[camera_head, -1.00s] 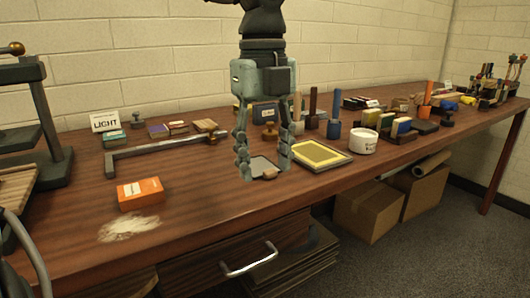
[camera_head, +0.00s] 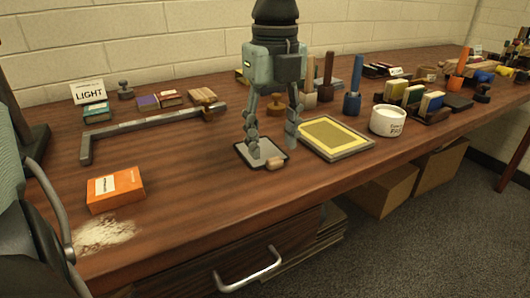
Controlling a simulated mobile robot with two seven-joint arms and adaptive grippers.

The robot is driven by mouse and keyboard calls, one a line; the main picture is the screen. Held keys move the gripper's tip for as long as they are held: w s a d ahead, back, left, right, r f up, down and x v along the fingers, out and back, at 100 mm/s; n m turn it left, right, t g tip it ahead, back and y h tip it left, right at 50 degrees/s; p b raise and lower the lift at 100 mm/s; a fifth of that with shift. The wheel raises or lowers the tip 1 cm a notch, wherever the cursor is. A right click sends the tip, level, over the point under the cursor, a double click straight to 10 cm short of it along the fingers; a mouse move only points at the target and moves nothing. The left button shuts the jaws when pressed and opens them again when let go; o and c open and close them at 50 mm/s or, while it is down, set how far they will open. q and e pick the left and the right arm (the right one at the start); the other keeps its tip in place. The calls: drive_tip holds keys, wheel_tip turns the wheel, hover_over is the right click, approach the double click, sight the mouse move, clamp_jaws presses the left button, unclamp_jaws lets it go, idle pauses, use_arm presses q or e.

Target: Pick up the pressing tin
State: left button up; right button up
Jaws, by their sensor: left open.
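No label reading pressing tin shows. A white round lettered tin (camera_head: 387,121) stands upright on the table, right of centre. A flat dark-rimmed grey plate (camera_head: 246,155) lies nearer the middle, with a small wooden block or handle (camera_head: 275,163) at its front edge. My left gripper (camera_head: 272,148) points down over this plate, its two fingers apart with nothing seen between them. One finger covers part of the plate. Whether the fingertips touch the plate I cannot tell. The white tin is well to the gripper's right. My right gripper is not in view.
A yellow framed tray (camera_head: 335,137) lies close right of the gripper. An orange box (camera_head: 115,190) and pale powder (camera_head: 103,233) are at the front left. A grey angled bar (camera_head: 150,125) lies behind. Upright-handled tools (camera_head: 353,98) stand behind the yellow tray. The table's middle left is clear.

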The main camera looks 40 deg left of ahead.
use_arm(q)
drive_tip(key=shift+f, duration=1.35)
clamp_jaws()
drive_tip(key=shift+w+r, duration=0.1)
